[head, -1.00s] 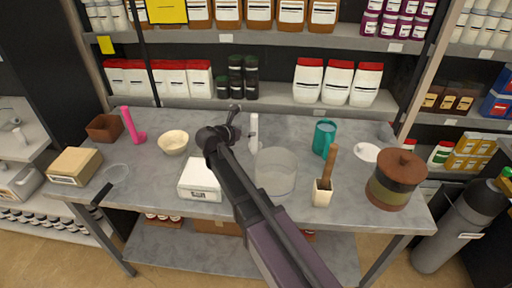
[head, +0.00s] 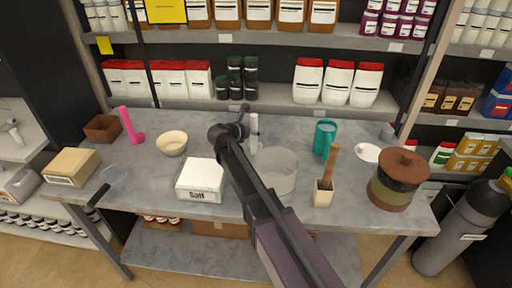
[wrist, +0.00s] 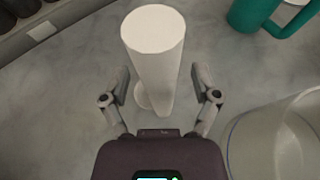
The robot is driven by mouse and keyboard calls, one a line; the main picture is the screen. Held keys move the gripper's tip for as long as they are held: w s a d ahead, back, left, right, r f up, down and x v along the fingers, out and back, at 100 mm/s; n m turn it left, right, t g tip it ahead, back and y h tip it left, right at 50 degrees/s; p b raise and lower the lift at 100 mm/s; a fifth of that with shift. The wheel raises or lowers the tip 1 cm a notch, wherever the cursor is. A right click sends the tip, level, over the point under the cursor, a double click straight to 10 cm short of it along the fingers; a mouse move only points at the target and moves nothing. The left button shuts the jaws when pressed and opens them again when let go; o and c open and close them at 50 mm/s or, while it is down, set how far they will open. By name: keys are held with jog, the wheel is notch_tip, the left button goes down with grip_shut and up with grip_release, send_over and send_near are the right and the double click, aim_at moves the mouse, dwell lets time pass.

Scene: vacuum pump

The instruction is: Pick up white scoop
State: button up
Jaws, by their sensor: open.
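The white scoop (head: 254,134) stands with its thick handle upright on the grey table, left of and behind the clear round container. In the wrist view the scoop (wrist: 153,45) rises between the fingers, its handle end facing the camera. A small rounded part shows low at its left side. My gripper (wrist: 160,84) is open, with one finger on each side of the scoop and gaps visible on both sides. In the head view my gripper (head: 243,112) is just left of the scoop, and my arm hides part of it.
The clear container (head: 276,172) stands close to the right of my arm. A teal mug (head: 324,137) is behind it and a white salt box (head: 201,180) is to the left. A cream bowl (head: 172,143) and pink scoop (head: 131,127) are further left. Shelves stand behind the table.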

jog(key=shift+c, duration=0.2)
dwell(0.4)
grip_shut()
